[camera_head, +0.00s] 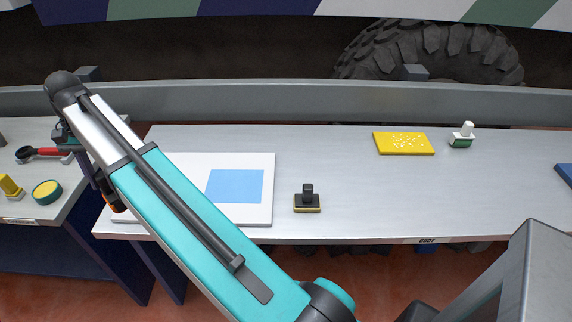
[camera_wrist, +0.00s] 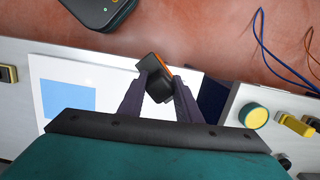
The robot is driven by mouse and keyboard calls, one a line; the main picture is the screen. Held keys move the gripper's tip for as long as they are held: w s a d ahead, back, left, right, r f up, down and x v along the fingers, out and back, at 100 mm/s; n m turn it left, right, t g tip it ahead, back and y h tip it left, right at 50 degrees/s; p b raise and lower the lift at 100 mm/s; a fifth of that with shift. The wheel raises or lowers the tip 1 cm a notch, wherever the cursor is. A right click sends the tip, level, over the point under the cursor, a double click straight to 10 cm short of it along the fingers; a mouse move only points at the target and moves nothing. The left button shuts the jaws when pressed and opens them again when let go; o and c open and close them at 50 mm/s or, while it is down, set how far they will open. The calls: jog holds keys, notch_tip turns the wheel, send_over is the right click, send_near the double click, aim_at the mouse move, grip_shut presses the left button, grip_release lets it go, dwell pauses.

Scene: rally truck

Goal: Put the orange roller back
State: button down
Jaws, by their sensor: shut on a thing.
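My gripper (camera_wrist: 160,86) is shut on the orange roller (camera_wrist: 152,78), which shows as a dark block with an orange edge between the two fingers. In the head view the roller's orange part (camera_head: 112,205) shows low beside my arm, near the left end of the middle bench. My arm hides most of the gripper there. In the wrist view the roller appears in front of the edge of a white board and the red floor. I cannot tell its exact height.
The white board (camera_head: 190,165) with a blue square lies on the middle bench (camera_head: 350,165). A black-and-yellow block (camera_head: 307,200) stands right of it. A yellow sponge (camera_head: 404,143) and a white-and-green block (camera_head: 462,136) lie behind. The left bench (camera_head: 75,185) holds a yellow-green tin (camera_head: 47,192) and a red-handled tool (camera_head: 42,152).

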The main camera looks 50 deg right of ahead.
dwell(0.3)
jog(key=s+d+f+m+t+b, duration=0.15)
jog(key=s+d+m, duration=0.35)
jog(key=d, duration=0.6)
jog(key=s+d+f+m, duration=0.2)
jog(key=s+d+m, duration=0.2)
jog(key=d, duration=0.7)
jog(key=s+d+f+m+t, duration=0.15)
jog(key=s+d+m, duration=0.35)
jog(key=d, duration=0.6)
jog(key=s+d+f+m+h+b, duration=0.1)
jog(key=s+d+f+m, duration=0.1)
jog(key=s+d+m, duration=0.4)
jog(key=s+d+f+m+b, duration=0.1)
jog(key=s+d+f+m, duration=0.1)
jog(key=s+d+m, duration=0.5)
jog(key=s+d, duration=0.2)
jog(key=s, duration=0.5)
jog(key=s+d, duration=0.3)
jog(key=s, duration=0.3)
jog(key=shift+s+d+f+m+h, duration=0.15)
jog(key=shift+s+d+m+h, duration=0.15)
jog(key=shift+s+h, duration=0.1)
jog(key=shift+w, duration=0.15)
jog(key=w+d+f+p, duration=0.1)
jog(key=w+d, duration=0.4)
jog(key=w, duration=0.6)
jog(key=shift+w+d+f+p, duration=0.15)
jog(key=shift+w+d+p, duration=0.25)
jog(key=shift+p, duration=0.4)
